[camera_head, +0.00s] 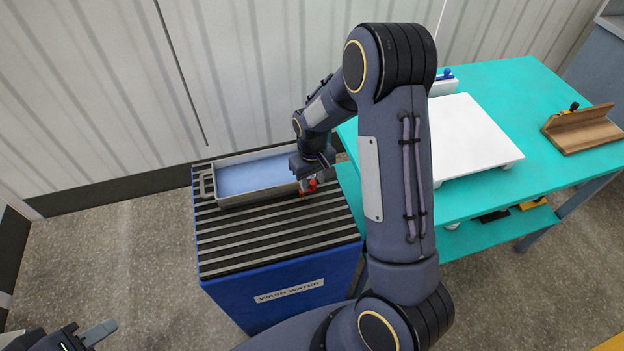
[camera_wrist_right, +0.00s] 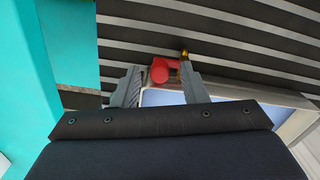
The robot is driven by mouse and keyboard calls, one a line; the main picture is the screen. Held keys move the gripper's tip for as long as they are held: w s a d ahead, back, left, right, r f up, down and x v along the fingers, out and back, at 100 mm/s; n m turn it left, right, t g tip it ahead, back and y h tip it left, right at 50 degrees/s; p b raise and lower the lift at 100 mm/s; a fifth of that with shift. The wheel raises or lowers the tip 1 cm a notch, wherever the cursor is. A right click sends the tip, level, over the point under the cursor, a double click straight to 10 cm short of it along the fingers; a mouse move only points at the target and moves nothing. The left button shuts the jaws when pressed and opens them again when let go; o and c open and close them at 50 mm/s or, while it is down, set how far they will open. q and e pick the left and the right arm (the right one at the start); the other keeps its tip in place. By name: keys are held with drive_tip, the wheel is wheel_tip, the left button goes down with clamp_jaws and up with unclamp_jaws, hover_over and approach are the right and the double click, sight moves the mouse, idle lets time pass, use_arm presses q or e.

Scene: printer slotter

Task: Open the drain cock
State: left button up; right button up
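A shallow metal tray (camera_head: 219,200) with pale blue liquid (camera_head: 255,173) stands on a slatted blue waste-water bin. The drain cock's red handle (camera_head: 309,184) is at the tray's right end; it also shows in the right wrist view (camera_wrist_right: 160,71). A small brass part (camera_wrist_right: 184,54) sits beside it. My right gripper (camera_head: 315,178) is at the cock. In the wrist view its fingers (camera_wrist_right: 161,82) stand apart with the red handle between their tips. Contact with the fingers is unclear. My left gripper (camera_head: 88,338) is at the bottom left, partly cut off, far from the tray.
The blue bin (camera_head: 280,280) has a black slatted top with free room in front of the tray. A turquoise table (camera_head: 500,85) on the right carries a white board (camera_head: 470,140) and a brown wooden holder (camera_head: 583,128). A ribbed wall (camera_head: 100,80) stands behind.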

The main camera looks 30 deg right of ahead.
drive_tip(key=shift+f, duration=0.35)
clamp_jaws()
